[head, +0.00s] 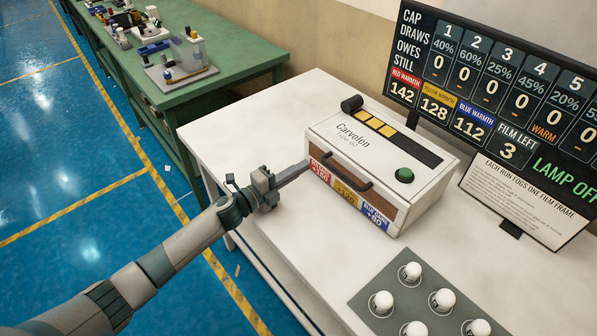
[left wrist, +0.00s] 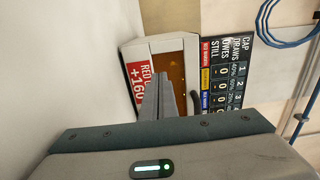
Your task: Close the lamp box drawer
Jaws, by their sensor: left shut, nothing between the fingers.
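The lamp box (head: 420,185) is a white case marked "Carvolen type 60" on the white table. Its front has a brown panel with a dark handle (head: 345,172) and red, yellow and blue labels below. No clear gap shows around the front; I cannot tell whether the drawer stands slightly out. My left gripper (head: 300,170) is shut and empty, its fingertips at the front's left end, by the red label. In the left wrist view the fingers (left wrist: 160,98) point at the brown panel (left wrist: 170,72); contact is unclear. My right gripper is out of view.
A grey tray (head: 363,292) with several white bulbs sits at the table's front right. A dark scoreboard (head: 500,70) and a white notice (head: 520,205) stand behind on the right. A green bench (head: 235,60) with small items is at the back left.

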